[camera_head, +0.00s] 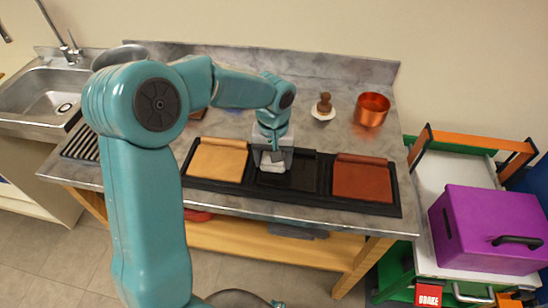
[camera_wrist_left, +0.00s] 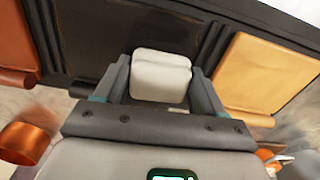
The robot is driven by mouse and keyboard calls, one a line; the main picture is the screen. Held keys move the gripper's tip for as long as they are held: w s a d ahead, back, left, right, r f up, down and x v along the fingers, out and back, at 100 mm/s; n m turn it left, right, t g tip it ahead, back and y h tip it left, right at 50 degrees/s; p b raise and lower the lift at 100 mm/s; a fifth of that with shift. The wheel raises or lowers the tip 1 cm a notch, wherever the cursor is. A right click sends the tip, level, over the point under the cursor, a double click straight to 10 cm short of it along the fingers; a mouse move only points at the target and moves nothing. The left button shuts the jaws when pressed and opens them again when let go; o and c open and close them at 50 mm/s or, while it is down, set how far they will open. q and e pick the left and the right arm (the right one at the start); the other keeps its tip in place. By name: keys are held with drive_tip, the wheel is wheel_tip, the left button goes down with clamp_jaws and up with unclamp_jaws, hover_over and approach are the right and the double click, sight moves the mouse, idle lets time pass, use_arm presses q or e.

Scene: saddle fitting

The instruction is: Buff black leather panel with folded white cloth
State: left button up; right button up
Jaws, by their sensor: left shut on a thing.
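The black leather panel (camera_head: 300,173) lies in the middle bay of a dark tray (camera_head: 280,193) on the counter, between a tan panel (camera_head: 217,160) and a red-brown panel (camera_head: 362,180). My left gripper (camera_head: 272,163) is over the left part of the black panel, pointing down. It is shut on the folded white cloth (camera_head: 273,168). In the left wrist view the cloth (camera_wrist_left: 161,76) sits between both fingers, with the black panel (camera_wrist_left: 95,38) behind it. I cannot tell whether the cloth touches the leather. My right gripper is not in view.
A copper pot (camera_head: 371,109) and a brown-handled brush on a white dish (camera_head: 323,110) stand at the back right of the counter. A sink (camera_head: 45,90) is at the left. A purple box (camera_head: 488,230) sits on a cart at the right.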

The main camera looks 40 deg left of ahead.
use_arm(q)
drive_tip(key=shift+s+a, duration=0.1)
drive_tip(key=shift+a, duration=0.45)
drive_tip(key=shift+s+a+r+p, duration=0.1)
drive_tip(key=shift+a+r+p, duration=0.1)
drive_tip(key=shift+a+p, duration=0.1)
drive_tip(key=shift+d+r+p, duration=0.15)
drive_tip(key=shift+r+p, duration=0.2)
drive_tip(key=shift+r, duration=0.55)
drive_tip(key=shift+d+r, duration=0.2)
drive_tip(key=shift+r, duration=0.15)
drive_tip(key=shift+a+r+p, duration=0.2)
drive_tip(key=shift+r+p, duration=0.75)
drive_tip(key=shift+p, duration=0.1)
drive_tip(key=shift+d+r+p, duration=0.2)
drive_tip(key=shift+r+p, duration=0.65)
drive_tip(key=shift+r, duration=0.35)
drive_tip(key=shift+a+r+p, duration=0.2)
drive_tip(key=shift+r+p, duration=0.15)
drive_tip(key=shift+r, duration=0.05)
drive_tip(key=shift+d, duration=0.15)
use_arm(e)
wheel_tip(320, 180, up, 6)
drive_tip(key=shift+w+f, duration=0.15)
